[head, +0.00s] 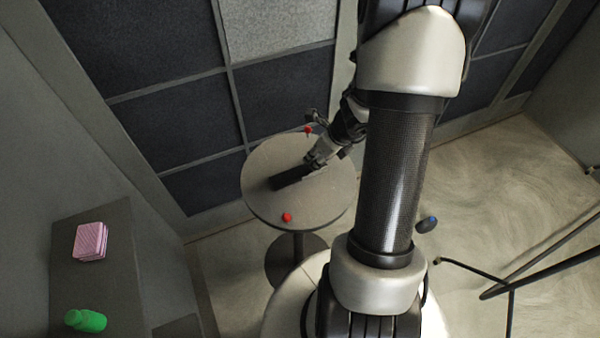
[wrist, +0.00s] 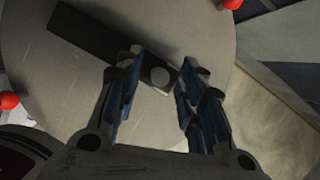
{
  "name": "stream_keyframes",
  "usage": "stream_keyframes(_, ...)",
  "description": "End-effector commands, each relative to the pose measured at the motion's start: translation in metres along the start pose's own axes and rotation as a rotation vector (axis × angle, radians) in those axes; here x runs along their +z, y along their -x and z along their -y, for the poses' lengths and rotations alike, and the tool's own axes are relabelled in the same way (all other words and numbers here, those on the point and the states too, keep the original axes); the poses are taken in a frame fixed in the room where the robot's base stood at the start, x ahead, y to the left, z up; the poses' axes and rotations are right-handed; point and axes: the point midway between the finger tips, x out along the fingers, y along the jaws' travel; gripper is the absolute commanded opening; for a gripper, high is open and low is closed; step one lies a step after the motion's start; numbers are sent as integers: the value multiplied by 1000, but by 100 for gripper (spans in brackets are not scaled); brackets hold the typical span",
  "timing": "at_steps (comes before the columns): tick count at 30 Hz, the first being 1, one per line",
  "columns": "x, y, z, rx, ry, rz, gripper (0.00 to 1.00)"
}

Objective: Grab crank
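The crank appears to be the dark flat bar (head: 287,180) lying on the round table (head: 262,200). My gripper (wrist: 162,62) is open and empty, with one finger on each side of the disc end. In the head view my gripper (head: 317,160) is over the table at the bar's right end. I cannot tell whether the fingers touch the bar. Part of that end is hidden by the gripper in the head view.
Red knobs sit near the table's front edge (head: 287,217) and back edge (head: 308,130). A dark cabinet (head: 110,260) at left holds a pink stack (head: 90,241) and a green bottle (head: 86,320). A blue-tipped dark object (head: 427,224) is at right.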

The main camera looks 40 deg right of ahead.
Motion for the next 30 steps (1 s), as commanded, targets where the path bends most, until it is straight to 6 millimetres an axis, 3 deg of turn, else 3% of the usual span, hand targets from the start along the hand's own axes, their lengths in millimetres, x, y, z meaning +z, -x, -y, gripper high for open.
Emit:
stream_keyframes(15,0,0,0,0,0,0,0)
stream_keyframes(30,0,0,0,0,0,0,0)
